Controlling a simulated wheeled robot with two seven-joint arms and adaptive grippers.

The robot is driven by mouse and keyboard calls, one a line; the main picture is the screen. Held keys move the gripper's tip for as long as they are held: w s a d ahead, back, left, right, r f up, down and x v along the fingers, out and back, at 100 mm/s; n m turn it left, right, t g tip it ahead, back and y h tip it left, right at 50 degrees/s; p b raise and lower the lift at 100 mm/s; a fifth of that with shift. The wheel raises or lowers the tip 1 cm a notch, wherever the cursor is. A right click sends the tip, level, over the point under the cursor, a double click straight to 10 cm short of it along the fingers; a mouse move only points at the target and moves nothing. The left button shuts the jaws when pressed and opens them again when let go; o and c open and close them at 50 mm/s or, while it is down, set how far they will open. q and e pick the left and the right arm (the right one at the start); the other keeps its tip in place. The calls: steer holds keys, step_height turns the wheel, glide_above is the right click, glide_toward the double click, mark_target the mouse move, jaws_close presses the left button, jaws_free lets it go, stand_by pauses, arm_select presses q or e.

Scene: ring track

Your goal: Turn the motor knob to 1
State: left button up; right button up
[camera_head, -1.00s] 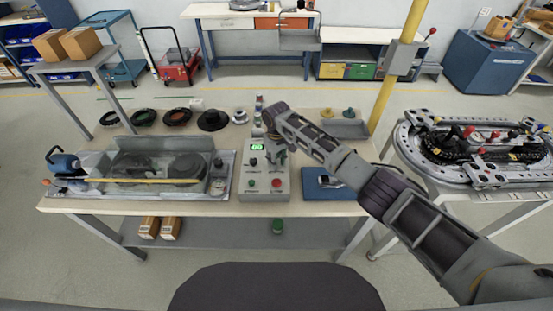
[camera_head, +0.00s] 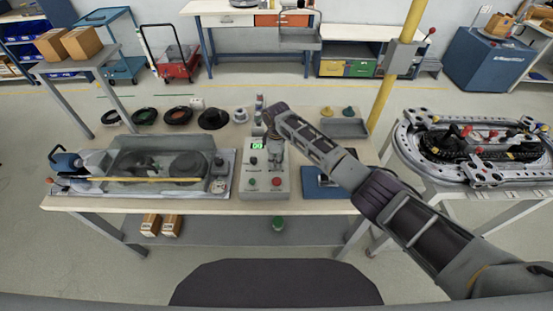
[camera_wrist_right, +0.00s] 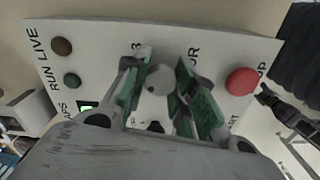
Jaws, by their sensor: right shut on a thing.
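The grey control box (camera_head: 264,183) stands at the middle of the table, with a lit green display (camera_head: 257,146). My right gripper (camera_head: 277,158) reaches down over the box's right half from above. In the right wrist view its two green-padded fingers (camera_wrist_right: 160,80) are shut on the grey motor knob (camera_wrist_right: 157,78), one on each side. The lettering beside them is partly hidden; "OR" and a "3" show. The knob's exact setting cannot be told. A second dark knob (camera_head: 253,161) sits on the box's left half. My left gripper is not in view.
A clear-covered machine (camera_head: 140,170) stands left of the box. A blue plate (camera_head: 315,183) lies to the right. Dark rings (camera_head: 177,116) lie behind.

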steer(key=shift+n, duration=1.1)
steer(key=o, duration=1.1)
steer(key=shift+r, duration=0.1)
steer(key=shift+r, duration=5.9)
steer(key=shift+f, duration=0.1)
